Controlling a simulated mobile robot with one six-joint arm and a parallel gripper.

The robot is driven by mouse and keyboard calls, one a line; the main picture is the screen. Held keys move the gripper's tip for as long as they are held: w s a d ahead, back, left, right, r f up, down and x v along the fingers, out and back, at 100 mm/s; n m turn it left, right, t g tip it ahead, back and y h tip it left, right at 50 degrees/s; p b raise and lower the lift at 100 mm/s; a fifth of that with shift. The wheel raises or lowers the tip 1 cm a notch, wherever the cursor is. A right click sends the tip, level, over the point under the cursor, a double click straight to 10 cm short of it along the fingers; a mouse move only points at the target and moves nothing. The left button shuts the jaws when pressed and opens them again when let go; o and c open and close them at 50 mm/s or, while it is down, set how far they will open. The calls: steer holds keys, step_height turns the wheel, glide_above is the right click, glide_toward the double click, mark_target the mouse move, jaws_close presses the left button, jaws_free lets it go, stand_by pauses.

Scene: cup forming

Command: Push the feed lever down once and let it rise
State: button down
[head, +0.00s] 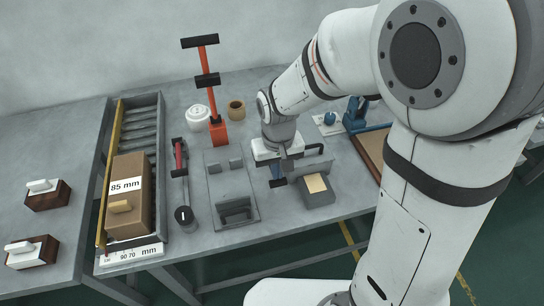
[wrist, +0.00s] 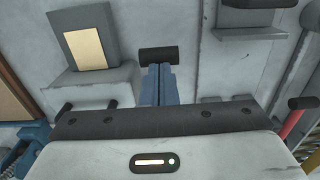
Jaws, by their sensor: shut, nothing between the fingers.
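My gripper (head: 275,176) points down over the table, right of the flat grey plate. Its two blue fingers are shut against each other with nothing between them; they also show in the wrist view (wrist: 158,67). A short black bar (head: 278,183) lies crosswise right at the fingertips, and it also shows in the wrist view (wrist: 158,54). It looks like the feed lever's grip. The lever's arm is hidden, and I cannot tell whether the fingertips touch the bar. A grey block with a gold pad (head: 315,184) stands just right of it.
The grey plate (head: 235,184) with raised parts lies left of my gripper. A red post with black crossbars (head: 208,80) and a red-handled lever (head: 180,158) stand farther left. A cardboard box (head: 130,195) sits in a tray. A white pot (head: 198,117) stands behind.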

step_height(320, 180, up, 11)
steer(key=p, duration=0.8)
stand_by(0.4)
stand_by(0.3)
steer(key=s+d+r+m+t, duration=0.1)
steer(key=s+d+r, duration=0.3)
steer(key=d, duration=0.4)
steer(key=s+d+r+m+t, duration=0.2)
steer(key=s+d+r, duration=0.3)
steer(key=d, duration=0.3)
steer(key=shift+s+r+m, duration=0.3)
steer(key=shift+r, duration=0.25)
stand_by(0.4)
